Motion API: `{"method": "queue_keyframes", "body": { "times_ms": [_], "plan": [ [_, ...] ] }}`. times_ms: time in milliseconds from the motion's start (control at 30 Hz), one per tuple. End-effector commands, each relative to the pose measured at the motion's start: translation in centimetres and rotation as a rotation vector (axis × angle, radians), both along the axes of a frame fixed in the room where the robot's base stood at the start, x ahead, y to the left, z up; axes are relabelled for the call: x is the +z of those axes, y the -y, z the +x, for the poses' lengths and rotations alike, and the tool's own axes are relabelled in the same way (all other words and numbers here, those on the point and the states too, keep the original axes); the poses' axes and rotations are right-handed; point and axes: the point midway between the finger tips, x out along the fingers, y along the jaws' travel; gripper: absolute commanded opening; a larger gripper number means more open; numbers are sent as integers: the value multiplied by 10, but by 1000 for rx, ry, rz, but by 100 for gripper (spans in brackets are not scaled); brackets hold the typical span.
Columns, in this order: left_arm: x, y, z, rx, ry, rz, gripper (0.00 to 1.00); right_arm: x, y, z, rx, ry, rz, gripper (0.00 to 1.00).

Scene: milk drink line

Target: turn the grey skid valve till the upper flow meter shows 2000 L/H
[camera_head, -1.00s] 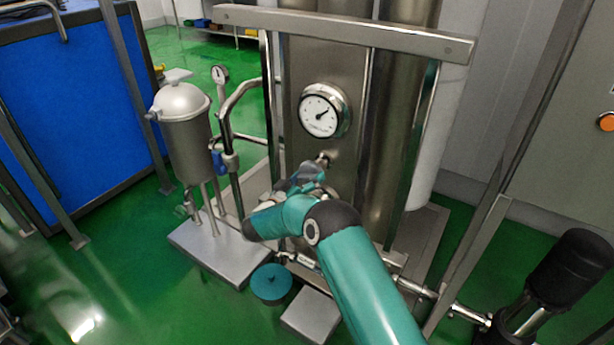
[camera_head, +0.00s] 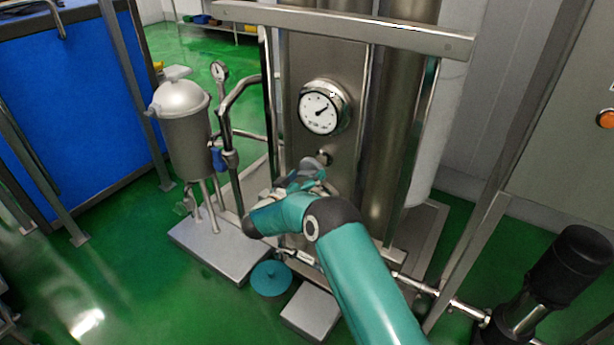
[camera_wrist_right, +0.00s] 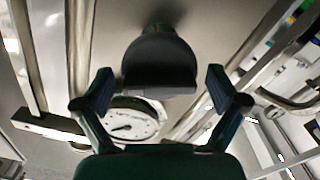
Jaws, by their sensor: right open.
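The grey skid valve (camera_wrist_right: 158,65) shows in the right wrist view as a dark rounded knob between my two spread fingers. In the head view it is a small knob (camera_head: 324,157) on the steel panel, just above my right gripper (camera_head: 308,175). My right gripper is open, with a gap on each side of the knob in the wrist view. A round white dial (camera_head: 320,112) with a dark needle sits above the knob; it also shows in the wrist view (camera_wrist_right: 132,122). Its figures are too small to read. My left gripper is out of view.
A steel filter vessel (camera_head: 183,125) and a small pressure gauge (camera_head: 219,72) stand to the left. A teal round cap (camera_head: 271,279) lies low in front. Steel pipes and a frame post flank the panel. An orange button (camera_head: 606,119) is on the cabinet at right.

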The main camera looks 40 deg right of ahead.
Motion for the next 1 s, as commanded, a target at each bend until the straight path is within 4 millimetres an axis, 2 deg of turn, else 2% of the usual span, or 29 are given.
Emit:
{"method": "queue_keyframes", "body": {
  "times_ms": [167, 267, 500, 700, 833, 1000],
  "plan": [
    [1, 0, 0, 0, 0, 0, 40, 0, -11, -3, 3, 0, 0, 96],
    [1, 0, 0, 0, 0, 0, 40, 0, -24, -8, 4, -1, -1, 96],
    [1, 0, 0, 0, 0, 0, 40, 0, -69, -27, 5, -2, -1, 96],
    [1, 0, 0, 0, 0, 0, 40, -1, -99, -40, 2, -2, -1, 96],
    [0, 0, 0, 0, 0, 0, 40, -1, -109, -45, 1, -2, 1, 96],
    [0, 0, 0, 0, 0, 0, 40, -1, -111, -46, 0, -1, 0, 96]
  ]
}}
